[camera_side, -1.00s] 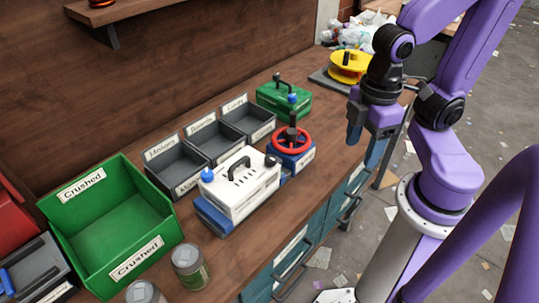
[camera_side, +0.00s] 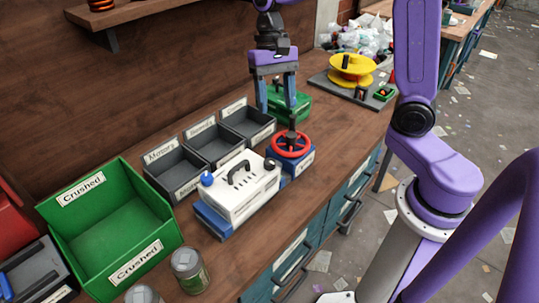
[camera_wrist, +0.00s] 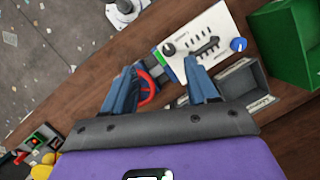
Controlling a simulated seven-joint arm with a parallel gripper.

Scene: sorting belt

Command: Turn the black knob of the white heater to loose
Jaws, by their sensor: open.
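The white heater (camera_side: 243,195) sits on a blue base on the bench, with a black carry handle on top and a blue knob at its left end. Its small black knob (camera_side: 270,164) is at the right end; the wrist view also shows the black knob (camera_wrist: 168,49). The knob's setting and markings are too small to read. My gripper (camera_side: 277,108) is open and empty, pointing down above and behind the red wheel, to the right of the heater. In the wrist view my gripper (camera_wrist: 160,78) has the red wheel between its fingers, and the knob lies just beyond the fingertips.
The red handwheel (camera_side: 291,147) on a blue block stands right beside the heater. Behind are grey labelled bins (camera_side: 214,142) and a green box (camera_side: 292,103), partly hidden by my gripper. A green crate (camera_side: 112,225) and cans (camera_side: 188,266) are at the left.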

